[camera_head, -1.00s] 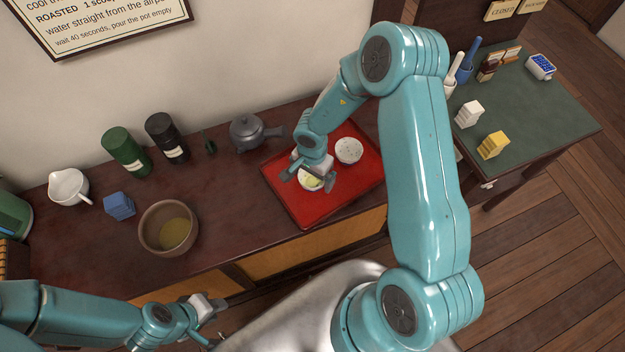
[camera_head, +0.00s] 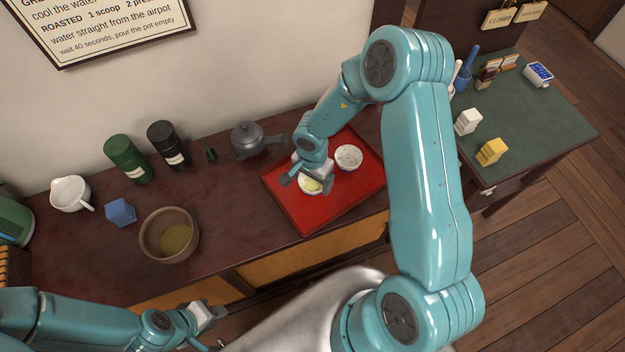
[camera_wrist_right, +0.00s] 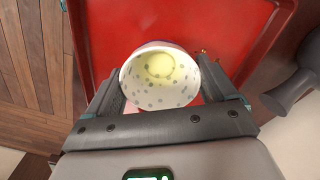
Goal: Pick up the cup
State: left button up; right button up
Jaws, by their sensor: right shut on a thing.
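A white cup with grey dots and yellow-green liquid inside (camera_head: 311,186) is at the left part of the red tray (camera_head: 304,222). My right gripper (camera_head: 309,183) is over the tray at this cup. In the right wrist view the cup (camera_wrist_right: 160,88) is between the two fingers of my right gripper (camera_wrist_right: 172,95), which is shut on it. I cannot tell whether the cup touches the tray. A second speckled cup (camera_head: 348,157) stands on the tray to the right. My left gripper (camera_head: 212,322) is low in front of the counter, its fingers too small to read.
A grey teapot (camera_head: 248,140) stands behind the tray. A brown bowl (camera_head: 168,236), blue block (camera_head: 121,212), white pitcher (camera_head: 70,193), green canister (camera_head: 128,158) and black canister (camera_head: 168,145) stand left. A green table (camera_head: 540,110) with small items is at the right.

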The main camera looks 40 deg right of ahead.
aim_at(312, 186)
notch_tip(312, 186, up, 18)
jog(key=p, duration=0.3)
dwell(0.6)
